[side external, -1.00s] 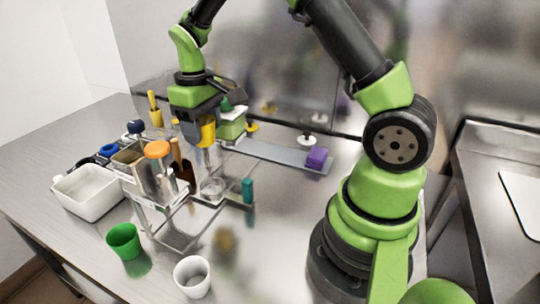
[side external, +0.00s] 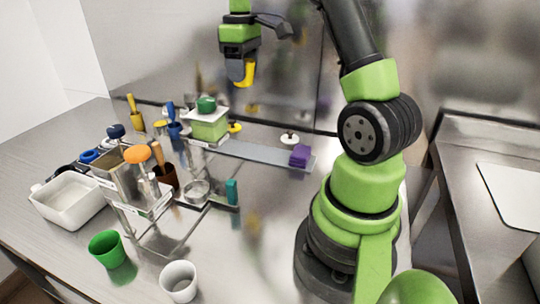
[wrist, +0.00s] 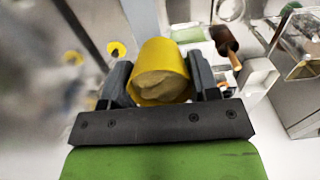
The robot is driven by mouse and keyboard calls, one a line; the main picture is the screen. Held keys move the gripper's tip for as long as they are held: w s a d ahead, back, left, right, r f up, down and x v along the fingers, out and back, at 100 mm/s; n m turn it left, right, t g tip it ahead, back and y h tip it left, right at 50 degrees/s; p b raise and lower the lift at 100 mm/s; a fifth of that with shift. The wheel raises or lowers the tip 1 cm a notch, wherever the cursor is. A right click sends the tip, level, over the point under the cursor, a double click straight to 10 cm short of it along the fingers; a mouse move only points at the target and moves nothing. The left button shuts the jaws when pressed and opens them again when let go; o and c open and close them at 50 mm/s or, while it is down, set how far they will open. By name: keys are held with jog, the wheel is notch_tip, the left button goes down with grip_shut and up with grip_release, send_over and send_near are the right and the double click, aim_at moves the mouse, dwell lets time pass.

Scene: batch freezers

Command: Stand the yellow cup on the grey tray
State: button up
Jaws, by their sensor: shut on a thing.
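My gripper (side external: 240,76) is shut on the yellow cup (side external: 248,71) and holds it high in the air, well above the table. In the wrist view the yellow cup (wrist: 163,62) sits between the two fingers of my gripper (wrist: 158,82), and a tan, uneven surface shows inside its rim. The long, flat grey tray (side external: 255,153) lies at the back of the table, below the cup and apart from it. A purple block (side external: 300,155) is at its right end.
A white knob (side external: 290,138) is by the tray's back edge, and a green-topped box (side external: 208,123) stands at its left end. A wire rack (side external: 165,225), a brown cup (side external: 165,177) and a white tub (side external: 68,198) are left. Green (side external: 107,248) and white cups (side external: 179,281) stand in front.

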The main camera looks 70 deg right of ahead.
send_over(270, 155)
notch_tip(270, 155, down, 22)
jog(key=shift+r, duration=0.25)
dwell(0.4)
jog(key=o, duration=0.9)
jog(key=shift+f, duration=0.15)
